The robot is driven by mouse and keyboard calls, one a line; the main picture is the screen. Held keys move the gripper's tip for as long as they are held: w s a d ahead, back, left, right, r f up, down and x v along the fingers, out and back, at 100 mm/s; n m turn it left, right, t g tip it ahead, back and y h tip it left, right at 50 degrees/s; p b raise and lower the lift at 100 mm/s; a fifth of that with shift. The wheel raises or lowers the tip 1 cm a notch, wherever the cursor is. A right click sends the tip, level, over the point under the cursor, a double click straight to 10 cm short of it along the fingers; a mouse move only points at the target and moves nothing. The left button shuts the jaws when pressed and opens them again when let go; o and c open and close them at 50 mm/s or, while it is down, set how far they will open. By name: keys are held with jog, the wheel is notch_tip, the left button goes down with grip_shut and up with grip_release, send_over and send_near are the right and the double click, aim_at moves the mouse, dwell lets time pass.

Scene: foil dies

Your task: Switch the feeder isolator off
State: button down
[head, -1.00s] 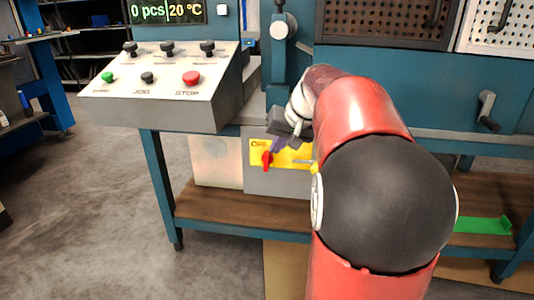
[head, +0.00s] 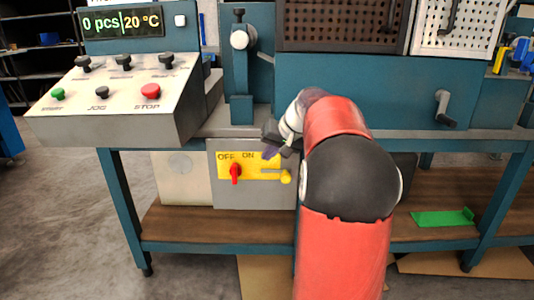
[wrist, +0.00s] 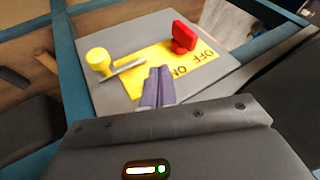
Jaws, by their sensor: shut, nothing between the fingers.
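The feeder isolator is a red handle (head: 235,172) on a yellow plate (head: 258,176) lettered OFF and ON, fixed to a grey box (head: 228,196). The handle stands roughly upright in the head view, below the lettering; it also shows in the wrist view (wrist: 183,37). A yellow knob (head: 286,177) with a thin metal rod (wrist: 122,70) sits at the plate's other end. My gripper (wrist: 159,71) is shut and empty, its purple fingertips in front of the plate beside ON. They appear apart from the handle and the rod; the exact gap to the plate is unclear.
A sloped control panel (head: 120,125) with knobs and a red STOP button (head: 151,91) juts out at the upper left. The bench's wooden shelf (head: 185,222) runs beneath the box. A green part (head: 443,218) lies on the shelf at right. Open floor lies in front.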

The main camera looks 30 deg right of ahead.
send_near(238, 174)
jog(key=f, duration=0.1)
jog(key=d+f, duration=0.2)
jog(key=shift+s+d+b, duration=0.15)
jog(key=shift+s+b, duration=0.1)
jog(key=shift+b, duration=0.05)
jog(key=w+a, duration=0.2)
jog(key=shift+a+f, duration=0.15)
jog(key=shift+a, duration=0.2)
jog(key=shift+w+a, duration=0.35)
jog(key=shift+a+h, duration=0.1)
jog(key=shift+h, duration=0.2)
